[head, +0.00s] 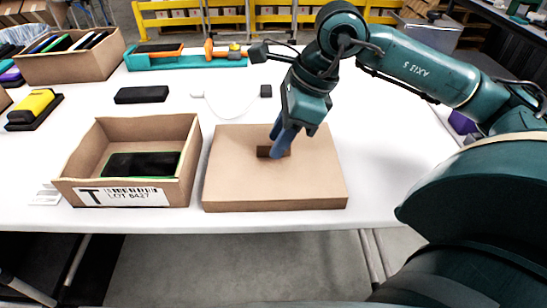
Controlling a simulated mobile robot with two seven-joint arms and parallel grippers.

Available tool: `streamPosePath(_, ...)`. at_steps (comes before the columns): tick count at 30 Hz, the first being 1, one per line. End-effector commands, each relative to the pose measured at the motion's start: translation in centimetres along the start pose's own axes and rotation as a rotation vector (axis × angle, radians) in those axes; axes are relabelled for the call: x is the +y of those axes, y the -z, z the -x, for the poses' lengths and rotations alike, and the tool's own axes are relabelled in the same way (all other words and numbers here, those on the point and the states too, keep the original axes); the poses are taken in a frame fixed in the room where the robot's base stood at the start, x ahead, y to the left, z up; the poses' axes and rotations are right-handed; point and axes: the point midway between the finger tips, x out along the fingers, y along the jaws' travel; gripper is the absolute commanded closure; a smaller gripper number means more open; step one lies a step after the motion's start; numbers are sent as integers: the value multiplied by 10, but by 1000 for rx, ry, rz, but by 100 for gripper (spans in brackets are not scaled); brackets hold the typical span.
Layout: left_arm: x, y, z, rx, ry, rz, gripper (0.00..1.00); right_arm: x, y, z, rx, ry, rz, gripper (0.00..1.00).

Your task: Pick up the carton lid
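The carton lid (232,178) is a flat, shallow brown cardboard piece lying on the white table, with a dark rectangular slot near its middle. My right gripper (280,143) reaches down over the lid from above, its bluish fingers right at the slot. The fingertips overlap the slot, and I cannot tell whether they are inside it, touching its edge or closed on it. The open carton (184,167) stands to the left of the lid, with a white label marked "T" and "LOT 6427" and a dark, green-edged device inside. My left gripper is not in view.
A yellow and black tool (32,107) and a box of devices (75,62) are at left. The table is clear right of the lid.

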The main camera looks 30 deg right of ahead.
Motion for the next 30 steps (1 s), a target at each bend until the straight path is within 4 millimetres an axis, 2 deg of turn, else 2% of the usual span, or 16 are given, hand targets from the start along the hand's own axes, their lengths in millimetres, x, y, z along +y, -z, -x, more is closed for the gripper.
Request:
streamPosePath(3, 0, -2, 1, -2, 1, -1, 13, 0, 0, -12, 0, -1, 1, 69)
streamPosePath(11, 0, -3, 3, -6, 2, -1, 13, 0, 0, -13, -1, 0, 0, 69)
streamPosePath(22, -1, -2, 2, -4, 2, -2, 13, 0, 0, -13, -1, 0, 0, 99)
streamPosePath(30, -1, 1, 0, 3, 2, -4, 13, 0, 0, -13, -1, 0, 0, 100)
